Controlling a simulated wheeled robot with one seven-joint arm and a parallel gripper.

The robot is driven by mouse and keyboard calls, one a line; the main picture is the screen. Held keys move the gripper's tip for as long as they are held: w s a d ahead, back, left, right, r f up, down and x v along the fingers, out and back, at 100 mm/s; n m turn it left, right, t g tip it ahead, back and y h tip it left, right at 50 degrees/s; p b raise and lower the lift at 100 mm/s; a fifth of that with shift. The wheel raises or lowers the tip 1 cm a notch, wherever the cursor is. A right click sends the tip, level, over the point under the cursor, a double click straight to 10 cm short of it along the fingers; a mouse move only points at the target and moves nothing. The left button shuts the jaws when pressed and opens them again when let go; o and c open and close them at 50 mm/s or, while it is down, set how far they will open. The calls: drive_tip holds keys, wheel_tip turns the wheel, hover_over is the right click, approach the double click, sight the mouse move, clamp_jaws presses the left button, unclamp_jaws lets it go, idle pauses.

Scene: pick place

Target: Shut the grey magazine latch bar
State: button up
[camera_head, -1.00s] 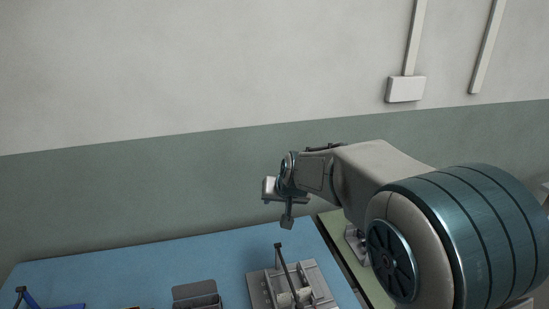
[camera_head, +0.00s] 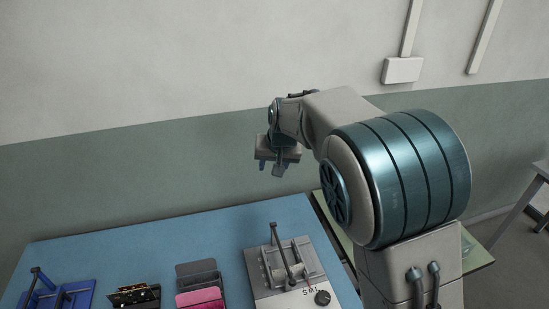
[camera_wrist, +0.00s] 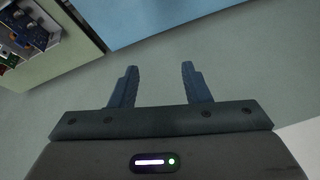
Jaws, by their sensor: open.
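A grey fixture (camera_head: 261,290) stands on the blue table's right part. A dark grey bar (camera_head: 283,257) with a knob at its upper end rises tilted from it; this looks like the latch bar. I cannot tell whether the bar touches the frame behind it. My gripper (camera_head: 272,168) hangs in the air above and behind the fixture, clear of the bar. Its two fingers also show in the wrist view (camera_wrist: 158,75), apart with nothing between them. The fixture and bar cannot be made out in the wrist view.
On the blue table (camera_head: 150,250) stand a blue fixture (camera_head: 72,296), a dark holder with small parts (camera_head: 134,296) and a grey box with a pink piece (camera_head: 199,298). The wall (camera_head: 150,175) rises behind. The table's back is clear.

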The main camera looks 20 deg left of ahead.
drive_tip(key=shift+v, duration=1.65)
drive_tip(key=shift+r, duration=0.1)
drive_tip(key=s+d+r+m, duration=0.1)
drive_tip(key=s+d, duration=0.3)
drive_tip(key=d, duration=0.6)
drive_tip(key=s+d+r+m, duration=0.15)
drive_tip(key=s+d, duration=0.35)
drive_tip(key=d, duration=0.5)
drive_tip(key=s+d+f+h, duration=0.3)
drive_tip(key=s+d, duration=0.9)
drive_tip(key=s, duration=0.4)
drive_tip(key=shift+d+f+m, duration=0.2)
drive_tip(key=shift+f+m, duration=0.15)
